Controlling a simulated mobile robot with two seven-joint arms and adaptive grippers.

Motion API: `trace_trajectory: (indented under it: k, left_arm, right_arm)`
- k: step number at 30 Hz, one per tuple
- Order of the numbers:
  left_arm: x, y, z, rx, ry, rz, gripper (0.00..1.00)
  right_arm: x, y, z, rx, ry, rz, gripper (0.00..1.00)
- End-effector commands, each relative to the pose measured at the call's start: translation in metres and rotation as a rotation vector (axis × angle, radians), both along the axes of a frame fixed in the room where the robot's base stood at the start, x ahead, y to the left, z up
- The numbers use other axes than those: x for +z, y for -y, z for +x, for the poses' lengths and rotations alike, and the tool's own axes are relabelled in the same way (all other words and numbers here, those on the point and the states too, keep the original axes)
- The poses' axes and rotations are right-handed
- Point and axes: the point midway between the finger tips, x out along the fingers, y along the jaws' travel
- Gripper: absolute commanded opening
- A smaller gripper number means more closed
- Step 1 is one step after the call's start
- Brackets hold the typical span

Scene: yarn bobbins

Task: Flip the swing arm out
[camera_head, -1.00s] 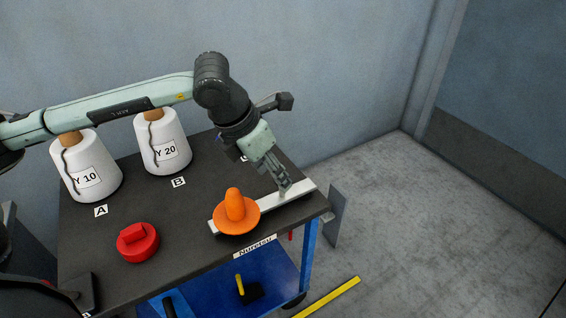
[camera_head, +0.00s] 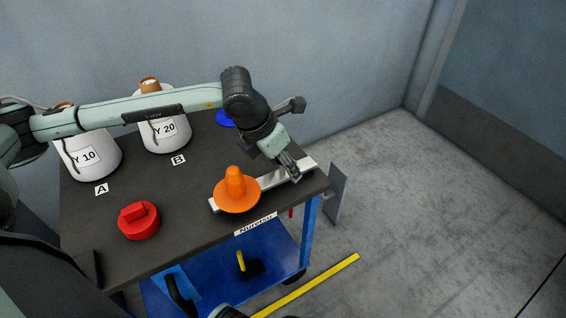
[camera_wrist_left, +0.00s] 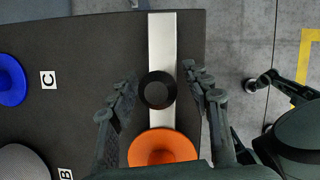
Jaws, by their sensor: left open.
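The swing arm is a flat silver bar (camera_head: 272,181) along the right side of the dark table top. An orange cone-shaped holder (camera_head: 236,190) is on its near end. In the left wrist view the bar (camera_wrist_left: 162,40) runs top to bottom, with the orange piece (camera_wrist_left: 163,148) below. A round black knob (camera_wrist_left: 157,90) is over the bar. My left gripper (camera_head: 292,172) is over the bar's far part, pointing down. In the wrist view its open fingers (camera_wrist_left: 158,82) are on either side of the knob and bar; I cannot tell whether they touch.
Yarn bobbins labelled Y 10 (camera_head: 92,158) and Y 20 (camera_head: 167,134) stand at the back left. A red round piece (camera_head: 138,221) lies front left. A blue disc (camera_head: 225,118) is at the back. Free floor (camera_head: 420,220) lies right of the cart.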

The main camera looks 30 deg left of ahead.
Motion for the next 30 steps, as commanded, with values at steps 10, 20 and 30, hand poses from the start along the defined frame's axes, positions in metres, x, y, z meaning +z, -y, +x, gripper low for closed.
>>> trace_trajectory:
  k: [10, 20, 30]
  left_arm:
    - [0.0004, -0.0002, 0.0000, 0.000, 0.000, 0.000, 0.12]
    - [0.0006, -0.0008, 0.0004, 0.002, 0.000, 0.001, 0.00]
    - [-0.0004, -0.0013, 0.0056, 0.011, 0.003, 0.001, 0.00]
  right_arm:
    - [0.0000, 0.0001, -0.0001, 0.000, 0.000, 0.000, 0.40]
    - [-0.0003, 0.0001, -0.0003, 0.000, -0.001, 0.000, 0.40]
    - [0.0004, -0.0001, -0.0024, -0.002, -0.009, -0.003, 0.40]
